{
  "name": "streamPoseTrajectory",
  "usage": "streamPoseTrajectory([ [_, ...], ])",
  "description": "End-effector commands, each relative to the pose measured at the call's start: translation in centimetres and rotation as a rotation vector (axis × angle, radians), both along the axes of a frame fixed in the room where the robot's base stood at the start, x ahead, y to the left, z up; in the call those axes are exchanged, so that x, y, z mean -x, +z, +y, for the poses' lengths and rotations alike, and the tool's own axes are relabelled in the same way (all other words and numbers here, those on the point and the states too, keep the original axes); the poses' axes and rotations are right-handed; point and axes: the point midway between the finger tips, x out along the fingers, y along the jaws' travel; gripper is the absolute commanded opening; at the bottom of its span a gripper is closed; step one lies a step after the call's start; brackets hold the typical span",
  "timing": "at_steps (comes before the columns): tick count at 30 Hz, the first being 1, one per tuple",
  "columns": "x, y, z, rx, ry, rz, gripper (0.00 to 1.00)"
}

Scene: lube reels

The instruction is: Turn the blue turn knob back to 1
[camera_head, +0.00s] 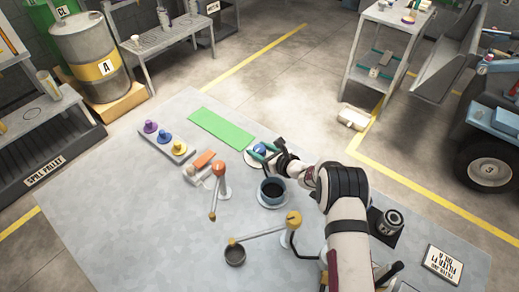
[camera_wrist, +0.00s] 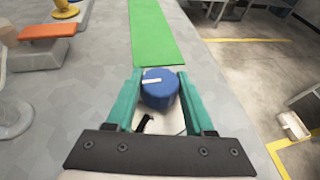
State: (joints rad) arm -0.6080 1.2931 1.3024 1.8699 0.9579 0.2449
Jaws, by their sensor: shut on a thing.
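The blue turn knob (camera_wrist: 160,95) stands between the two green fingers of my gripper (camera_wrist: 156,84) in the wrist view. The fingers are shut on its sides. A white pointer line on its top runs roughly sideways, towards the left of the picture. Its pale dial plate (camera_wrist: 158,121) shows below the knob; a dark mark is partly visible on it, but I cannot read the numbers. In the head view the blue turn knob (camera_head: 260,148) sits on the table's far right part, with my gripper (camera_head: 262,151) around it.
A green strip (camera_head: 221,128) lies just beyond the knob. A grey bar with purple, blue and yellow pegs (camera_head: 166,141) is to the left.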

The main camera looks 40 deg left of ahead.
Motion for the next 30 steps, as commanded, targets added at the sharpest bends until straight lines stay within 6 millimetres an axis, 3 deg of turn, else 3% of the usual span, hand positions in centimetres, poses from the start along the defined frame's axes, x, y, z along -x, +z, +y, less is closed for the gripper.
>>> streamPoseTrajectory([
  [15,-0.1,0.0,-0.03,-0.002,0.333,-0.001,0.0],
  [30,0.04,-0.01,0.01,-0.001,0.476,0.0,0.0],
])
